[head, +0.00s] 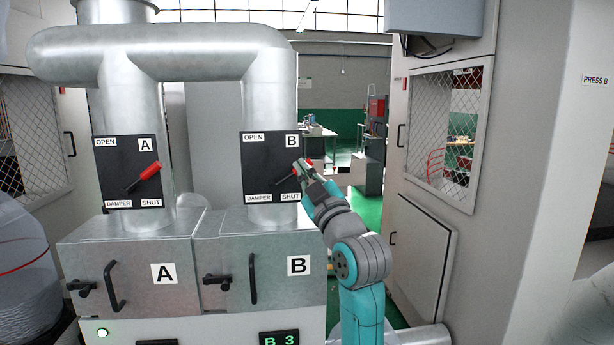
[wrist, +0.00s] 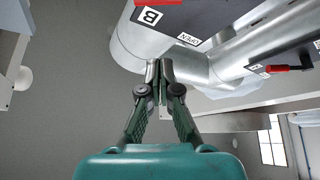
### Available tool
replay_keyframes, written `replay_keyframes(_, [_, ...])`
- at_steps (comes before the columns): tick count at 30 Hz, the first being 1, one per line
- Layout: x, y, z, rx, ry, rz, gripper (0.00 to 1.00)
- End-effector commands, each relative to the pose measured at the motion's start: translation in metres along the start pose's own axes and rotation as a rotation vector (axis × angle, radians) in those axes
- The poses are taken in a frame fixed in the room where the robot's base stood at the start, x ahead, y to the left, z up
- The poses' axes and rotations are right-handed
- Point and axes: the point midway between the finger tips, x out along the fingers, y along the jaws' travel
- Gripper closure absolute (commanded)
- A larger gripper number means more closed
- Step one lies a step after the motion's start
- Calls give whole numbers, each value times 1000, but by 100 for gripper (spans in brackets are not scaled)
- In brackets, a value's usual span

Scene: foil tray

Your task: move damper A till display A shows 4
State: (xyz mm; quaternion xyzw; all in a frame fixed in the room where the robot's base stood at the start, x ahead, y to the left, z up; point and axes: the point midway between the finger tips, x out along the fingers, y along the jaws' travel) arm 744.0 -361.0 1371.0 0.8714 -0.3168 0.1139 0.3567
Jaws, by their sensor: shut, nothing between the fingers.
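Damper A (head: 115,172) is a black plate on the left pipe, with OPEN at top and SHUT at bottom right. Its red-gripped lever (head: 150,171) points up and right. That lever appears to show at the right of the wrist view (wrist: 275,69). Display A (head: 157,343) is cut off by the bottom edge; its reading cannot be seen. My gripper (head: 308,170) is shut and empty, at the right edge of damper B's plate (head: 262,165), overlapping its red lever end (head: 299,165); contact cannot be told. My fingertips (wrist: 166,68) are together in the wrist view.
Display B (head: 279,340) reads B 3. Box A (head: 135,290) and box B (head: 300,290) have protruding door handles below the dampers. A grey cabinet (head: 425,240) stands close to the right of my arm. A gap lies between the two pipes.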

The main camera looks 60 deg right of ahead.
Motion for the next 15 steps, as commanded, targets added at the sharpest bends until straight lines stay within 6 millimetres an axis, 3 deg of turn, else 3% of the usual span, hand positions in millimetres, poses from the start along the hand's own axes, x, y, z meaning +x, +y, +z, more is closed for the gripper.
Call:
replay_keyframes(12, [69,0,0,2,1,0,100])
replay_keyframes(15, [67,0,12,2,-4,0,100])
